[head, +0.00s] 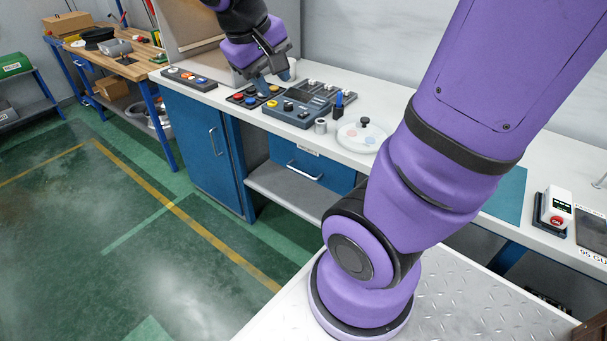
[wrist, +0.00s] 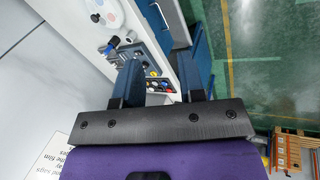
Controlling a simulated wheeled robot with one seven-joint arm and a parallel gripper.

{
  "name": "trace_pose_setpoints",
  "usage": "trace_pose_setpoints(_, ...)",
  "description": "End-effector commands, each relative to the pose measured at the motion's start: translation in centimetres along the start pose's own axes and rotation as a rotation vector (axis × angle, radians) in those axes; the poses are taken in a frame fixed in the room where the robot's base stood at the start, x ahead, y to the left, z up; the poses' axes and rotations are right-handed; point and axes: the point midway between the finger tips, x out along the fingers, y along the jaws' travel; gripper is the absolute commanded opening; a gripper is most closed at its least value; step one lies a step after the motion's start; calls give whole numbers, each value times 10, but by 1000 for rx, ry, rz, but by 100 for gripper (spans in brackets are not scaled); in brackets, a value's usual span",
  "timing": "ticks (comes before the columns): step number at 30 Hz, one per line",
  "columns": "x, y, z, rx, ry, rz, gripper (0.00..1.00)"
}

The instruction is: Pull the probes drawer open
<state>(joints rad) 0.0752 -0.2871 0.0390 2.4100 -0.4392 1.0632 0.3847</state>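A blue drawer (head: 325,179) with a silver bar handle (head: 304,171) sits under the white bench top, with a small pale label above it too small to read. Its front looks flush with the bench, so the drawer appears shut. My gripper (head: 276,84) is above the bench top, over the button boxes, up and left of the drawer and well apart from its handle. In the wrist view my gripper (wrist: 160,76) shows two blue fingers spread apart with nothing between them. A blue front with a handle, likely the drawer (wrist: 154,22), shows beyond the fingers.
On the bench stand button boxes (head: 254,96), a grey sorting tray (head: 318,92), a small metal cup (head: 320,126) and a round white dish (head: 361,139). A blue cabinet door (head: 196,140) is left of the drawer. An open grey shelf (head: 290,190) lies below it. Floor in front is clear.

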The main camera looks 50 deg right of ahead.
Motion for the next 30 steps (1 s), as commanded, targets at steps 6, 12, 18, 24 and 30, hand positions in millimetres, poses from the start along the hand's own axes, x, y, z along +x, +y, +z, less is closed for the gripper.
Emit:
trace_pose_setpoints(6,43,14,-41,16,-132,202,37)
trace_pose_setpoints(12,86,24,-76,17,-208,386,37)
trace_pose_setpoints(18,135,30,-110,1,-243,558,37)
trace_pose_setpoints(24,192,31,-140,-30,-240,713,37)
trace_pose_setpoints(30,257,24,-164,-73,-198,840,37)
